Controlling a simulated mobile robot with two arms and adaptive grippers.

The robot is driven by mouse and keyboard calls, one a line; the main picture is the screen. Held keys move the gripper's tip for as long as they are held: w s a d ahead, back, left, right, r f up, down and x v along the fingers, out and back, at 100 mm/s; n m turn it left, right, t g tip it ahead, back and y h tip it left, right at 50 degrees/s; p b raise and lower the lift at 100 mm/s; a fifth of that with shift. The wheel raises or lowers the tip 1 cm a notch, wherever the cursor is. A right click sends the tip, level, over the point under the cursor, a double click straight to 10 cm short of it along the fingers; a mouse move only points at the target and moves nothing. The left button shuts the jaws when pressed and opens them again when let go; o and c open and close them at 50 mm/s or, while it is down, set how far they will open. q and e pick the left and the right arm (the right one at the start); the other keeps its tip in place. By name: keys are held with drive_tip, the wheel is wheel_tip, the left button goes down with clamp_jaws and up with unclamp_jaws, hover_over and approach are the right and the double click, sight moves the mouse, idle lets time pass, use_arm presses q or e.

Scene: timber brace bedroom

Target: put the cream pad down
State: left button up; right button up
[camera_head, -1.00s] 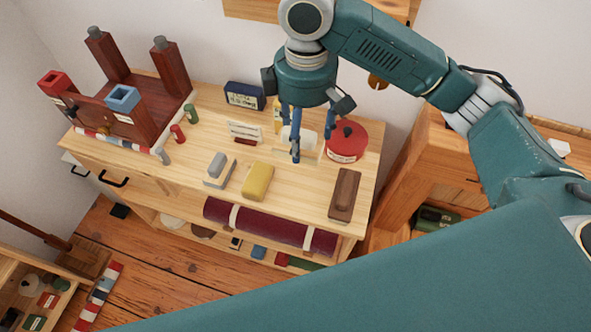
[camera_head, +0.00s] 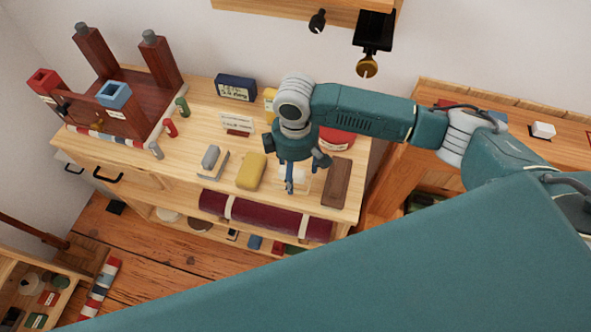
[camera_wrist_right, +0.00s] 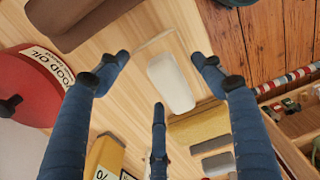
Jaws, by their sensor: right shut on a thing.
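The cream pad (camera_wrist_right: 172,82) is a small pale block with rounded edges, seen between the blue fingers in the right wrist view. My right gripper (camera_head: 289,184) is over the front right part of the wooden bench top (camera_head: 195,190), and its fingers point down. In the wrist view the gripper (camera_wrist_right: 162,62) is shut on the pad. In the head view the gripper mostly hides the pad. A pale thin outline shows on the wood close by. I cannot tell whether the pad touches the bench top. My left gripper is not in view.
A yellow block (camera_head: 250,171) lies just left of the gripper, with a grey block (camera_head: 211,159) beyond it. A dark brown block (camera_head: 336,183) lies close on the right.

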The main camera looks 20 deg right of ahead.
sight(295, 168)
drive_tip(key=shift+f, duration=0.4)
drive_tip(key=o, duration=1)
drive_tip(key=shift+f, duration=0.1)
wheel_tip(295, 168, up, 12)
drive_tip(key=shift+r+b, duration=0.15)
drive_tip(key=shift+b, duration=0.55)
